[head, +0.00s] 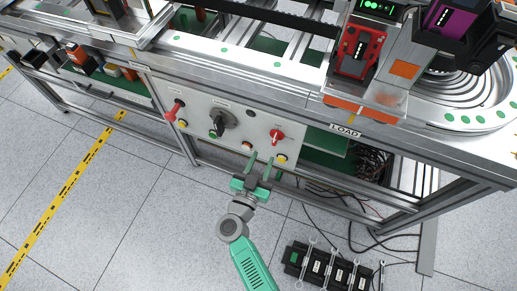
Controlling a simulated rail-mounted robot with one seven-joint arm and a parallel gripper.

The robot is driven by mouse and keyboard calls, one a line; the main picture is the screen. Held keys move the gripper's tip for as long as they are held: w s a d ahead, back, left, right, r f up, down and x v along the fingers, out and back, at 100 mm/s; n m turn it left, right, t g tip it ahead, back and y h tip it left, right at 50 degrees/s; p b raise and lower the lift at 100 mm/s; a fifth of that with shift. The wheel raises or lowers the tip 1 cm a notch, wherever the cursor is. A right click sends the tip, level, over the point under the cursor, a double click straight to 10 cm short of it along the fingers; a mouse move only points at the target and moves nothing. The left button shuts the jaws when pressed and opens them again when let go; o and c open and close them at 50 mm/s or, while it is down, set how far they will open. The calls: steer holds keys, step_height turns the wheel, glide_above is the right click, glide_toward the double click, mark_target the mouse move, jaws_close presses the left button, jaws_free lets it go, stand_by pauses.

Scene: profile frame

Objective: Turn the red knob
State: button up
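A red knob (277,136) sits at the right side of the grey control panel (205,92), on a small light plate. A red lever-like handle (174,110) is at the panel's left side, and a large dark rotary switch (219,123) is between them. My gripper (262,158) is in front of the panel, below and slightly left of the red knob in the picture. Its two green fingers are apart with nothing seen between them. The fingertips appear clear of the knob, but their distance from the panel is hard to tell.
Small buttons, including a yellow one (281,159) and an orange one (247,146), are close to my fingers. Loose cables (372,165) hang at the right. A black case with tools (327,268) lies on the floor. Open floor (150,220) is at the left.

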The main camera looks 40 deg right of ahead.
mark_target(274, 140)
steer(key=b+x, duration=0.1)
steer(key=x, duration=0.1)
steer(key=f+b+x, duration=0.1)
steer(key=x, duration=0.1)
steer(key=b+x, duration=0.1)
steer(key=x, duration=0.1)
steer(key=shift+s+d+f+b, duration=0.15)
steer(key=shift+d+b, duration=0.2)
steer(key=shift+d, duration=0.2)
steer(key=shift+w+d, duration=0.3)
steer(key=shift+d, duration=0.15)
jaws_close()
